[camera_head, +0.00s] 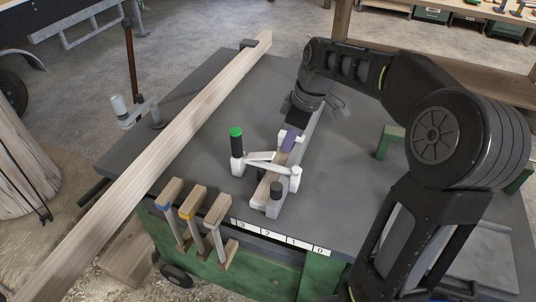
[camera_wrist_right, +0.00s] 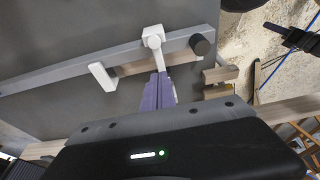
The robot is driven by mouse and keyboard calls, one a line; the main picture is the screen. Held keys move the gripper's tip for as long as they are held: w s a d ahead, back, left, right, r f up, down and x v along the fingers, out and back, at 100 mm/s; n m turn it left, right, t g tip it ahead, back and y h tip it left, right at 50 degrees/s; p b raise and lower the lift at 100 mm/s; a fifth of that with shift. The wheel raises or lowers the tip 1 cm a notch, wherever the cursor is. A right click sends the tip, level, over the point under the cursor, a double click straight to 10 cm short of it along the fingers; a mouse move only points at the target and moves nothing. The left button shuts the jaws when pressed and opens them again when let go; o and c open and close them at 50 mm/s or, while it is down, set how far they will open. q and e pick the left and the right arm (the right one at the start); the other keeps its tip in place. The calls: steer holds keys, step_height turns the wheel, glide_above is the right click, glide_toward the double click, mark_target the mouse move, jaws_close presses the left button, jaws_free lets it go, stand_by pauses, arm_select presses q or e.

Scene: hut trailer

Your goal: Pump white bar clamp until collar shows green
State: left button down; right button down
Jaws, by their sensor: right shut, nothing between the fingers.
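The white bar clamp (camera_head: 262,167) lies on the grey bench top, its grey bar running from near my right gripper toward the front edge. A strip of wood lies along the bar, beside its white parts. An upright black grip with a green top (camera_head: 235,132) stands at the clamp's left. In the right wrist view the clamp's white jaw (camera_wrist_right: 103,76) and dark round end (camera_wrist_right: 200,44) show. My right gripper (camera_head: 287,147), with purple fingers, is shut and empty, just above the clamp; its fingers also show in the wrist view (camera_wrist_right: 158,78). Contact cannot be told. My left gripper is out of view.
A long wooden beam (camera_head: 150,150) crosses the bench's left side. A green bracket (camera_head: 388,138) stands to the right. Bare bench top lies right of the clamp.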

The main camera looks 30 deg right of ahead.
steer(key=v, duration=0.3)
stand_by(1.2)
